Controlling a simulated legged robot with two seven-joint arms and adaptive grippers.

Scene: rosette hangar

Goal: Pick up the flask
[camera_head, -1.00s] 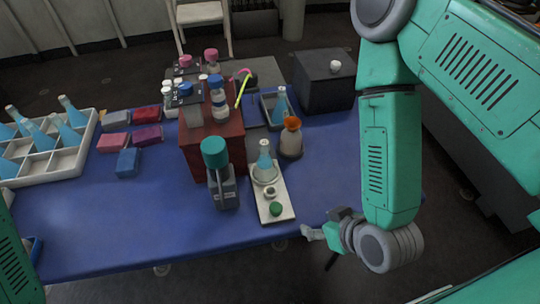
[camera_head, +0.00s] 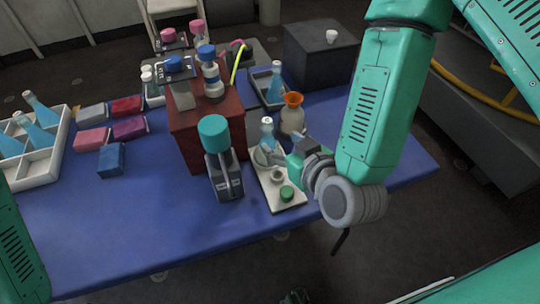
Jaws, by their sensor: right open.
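A conical flask with blue liquid (camera_head: 267,132) stands on a white stirrer-like plate (camera_head: 290,206) on the blue table. My right gripper (camera_head: 268,153) is open, with its fingers at the flask's lower front and right side. The fingers overlap the flask's lower part in the picture, so I cannot tell if they touch it. Another blue flask (camera_head: 275,88) stands in a small grey tray behind.
A teal-capped bottle device (camera_head: 222,165) stands left of the plate. A flask with an orange top (camera_head: 292,115) stands close behind my right gripper. A red box (camera_head: 196,138) with bottles is behind. A dark box (camera_head: 318,52) is at the back right. The front left of the table is clear.

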